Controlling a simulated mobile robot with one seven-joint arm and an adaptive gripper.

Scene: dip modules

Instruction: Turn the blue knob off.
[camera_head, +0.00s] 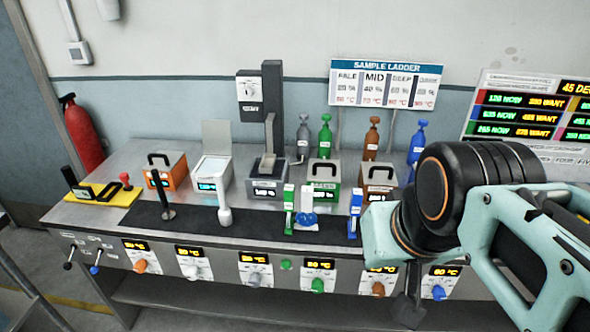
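The blue knob (438,292) is on the bench's front panel at the far right of a row of knobs. A lit display above it reads about 60 °C. Its exact turn angle is too small to tell. My arm reaches in from the right, above and in front of the bench's right end. A dark part below the arm, just left of the blue knob, looks like my gripper (408,310). It appears apart from the knob, and its fingers are not clear enough to tell open or shut.
Neighbouring knobs include a brown one (378,289) and a green one (318,285). A small blue-tipped lever (95,269) is at the panel's left end. Coloured boxes, bottles and stands occupy the bench top (120,215). A red extinguisher (82,135) stands at left.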

